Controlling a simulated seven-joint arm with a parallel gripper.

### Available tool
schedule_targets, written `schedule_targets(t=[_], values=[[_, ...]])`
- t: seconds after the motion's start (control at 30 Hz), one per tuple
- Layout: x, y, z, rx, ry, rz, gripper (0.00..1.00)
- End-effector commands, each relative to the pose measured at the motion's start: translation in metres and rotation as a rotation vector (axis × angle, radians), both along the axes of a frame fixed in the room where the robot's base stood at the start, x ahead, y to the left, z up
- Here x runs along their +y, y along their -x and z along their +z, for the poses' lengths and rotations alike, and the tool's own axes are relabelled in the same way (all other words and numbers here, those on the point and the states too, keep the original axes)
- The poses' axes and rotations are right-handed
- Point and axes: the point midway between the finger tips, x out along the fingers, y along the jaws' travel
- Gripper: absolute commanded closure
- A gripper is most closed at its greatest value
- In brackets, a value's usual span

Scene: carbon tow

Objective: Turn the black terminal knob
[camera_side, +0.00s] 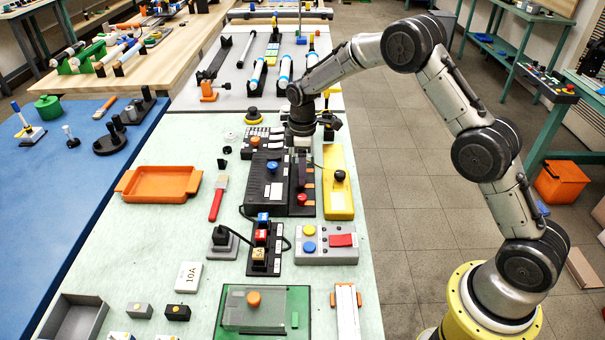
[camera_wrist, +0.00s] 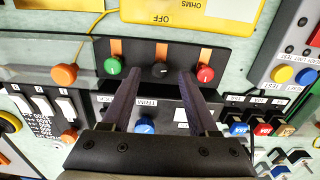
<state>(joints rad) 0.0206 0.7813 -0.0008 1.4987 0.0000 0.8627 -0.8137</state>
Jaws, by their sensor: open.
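The black terminal knob (camera_wrist: 160,70) sits in the middle of a black terminal strip (camera_wrist: 225,52) in the wrist view. A green knob (camera_wrist: 113,65) is left of it and a red knob (camera_wrist: 205,73) right of it. My gripper (camera_wrist: 158,76) is open and empty, its two dark fingers pointing toward the strip with the black knob between their tips in the picture. Whether they touch it cannot be told. In the side view my gripper (camera_side: 301,178) hangs over the strip, where the red knob (camera_side: 302,199) shows and the black knob is hidden.
A yellow meter (camera_side: 333,155) stands right of the strip. A grey button box (camera_side: 325,258) and a plug strip (camera_side: 266,258) lie nearer. An orange tray (camera_side: 159,198) is further left.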

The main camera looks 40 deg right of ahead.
Motion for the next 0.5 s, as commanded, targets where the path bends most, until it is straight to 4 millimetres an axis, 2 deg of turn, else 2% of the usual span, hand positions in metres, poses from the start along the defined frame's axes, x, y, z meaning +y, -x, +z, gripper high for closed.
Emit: schedule_targets(t=[0.2, 0.5], values=[[0.000, 0.000, -0.016, 0.000, 0.000, 0.000, 0.40], [0.000, 0.000, -0.018, 0.000, 0.000, 0.000, 0.40]])
